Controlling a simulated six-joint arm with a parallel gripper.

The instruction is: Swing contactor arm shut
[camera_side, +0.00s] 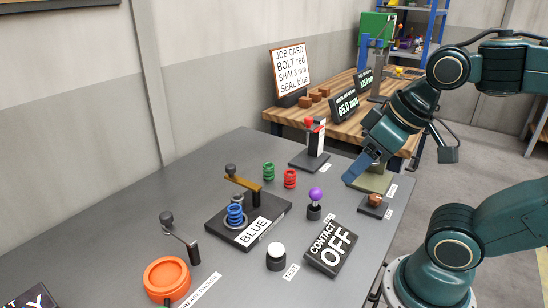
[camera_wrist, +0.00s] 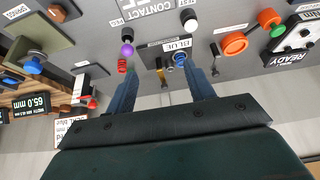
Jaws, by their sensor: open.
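The brass contactor arm (camera_side: 243,183) with a dark knob is pivoted on a post on the dark base plate (camera_side: 275,217). It points to the back left, beside the blue spring (camera_side: 236,214) rather than over it. In the wrist view the arm (camera_wrist: 161,72) shows between my fingers, with the blue spring (camera_wrist: 179,59) just right of it. My gripper (camera_side: 353,172) is up at the right, well apart from the arm. In the wrist view my gripper (camera_wrist: 162,67) is open and empty.
Green (camera_side: 268,171) and red (camera_side: 290,179) springs, a purple ball knob (camera_side: 315,194) and a white-topped button (camera_side: 276,256) stand around the plate. An orange ring (camera_side: 167,278) and a small lever (camera_side: 179,234) are at the front left. The bench's back left is clear.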

